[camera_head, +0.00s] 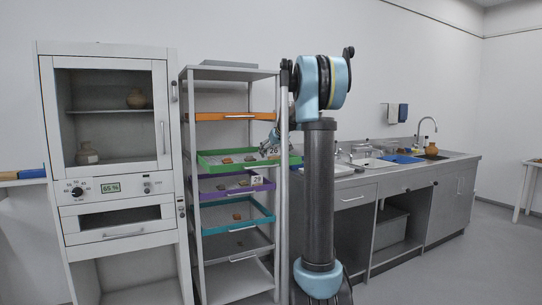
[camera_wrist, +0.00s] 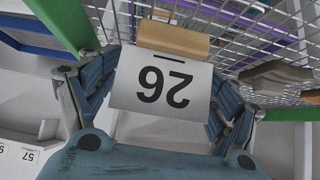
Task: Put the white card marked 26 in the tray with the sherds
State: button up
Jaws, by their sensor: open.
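The white card marked 26 (camera_wrist: 160,84) appears upside down in the wrist view, with a tan block (camera_wrist: 174,39) at its edge. The card also shows in the head view (camera_head: 273,152) at the right end of the green tray (camera_head: 213,168). My gripper (camera_wrist: 167,78) is open, with its blue-grey fingers on either side of the card. I cannot tell whether either finger touches it. Brown sherds (camera_head: 227,160) lie in the green tray. One sherd (camera_wrist: 274,77) shows on the wire mesh right of the card in the wrist view.
The tray stands in a grey rack with an orange tray (camera_head: 220,116) above. Below are a purple tray (camera_head: 212,195) with a card marked 29 (camera_head: 257,180) and a teal tray (camera_head: 220,228). A glass-fronted cabinet (camera_head: 108,47) stands left, a sink counter (camera_head: 455,160) right.

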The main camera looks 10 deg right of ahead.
jog(key=shift+r, duration=0.1)
jog(key=v, duration=1.2)
jog(key=shift+g, duration=0.7)
jog(key=s+a+f, duration=0.1)
jog(key=s, duration=0.2)
jog(key=s+a+f, duration=0.1)
jog(key=s+f, duration=0.1)
jog(key=s, duration=0.2)
jog(key=s+f, duration=0.2)
jog(key=s, duration=0.1)
jog(key=shift+s+a+f, duration=0.1)
jog(key=shift+s+a, duration=0.2)
jog(key=shift+a, duration=0.1)
jog(key=s+f+m+g+h, duration=0.1)
jog(key=s+f+g, duration=0.1)
jog(key=s+f, duration=1.3)
jog(key=s+f+m+g+h, duration=0.1)
jog(key=s+f+m+g, duration=0.1)
jog(key=s+f, duration=1.4)
jog(key=s+g, duration=0.1)
jog(key=s, duration=0.8)
jog(key=shift+a+f+h, duration=0.25)
jog(key=shift+f+h, duration=0.05)
jog(key=shift+h, duration=0.1)
jog(key=shift+w+f, duration=0.2)
jog(key=shift+w, duration=0.2)
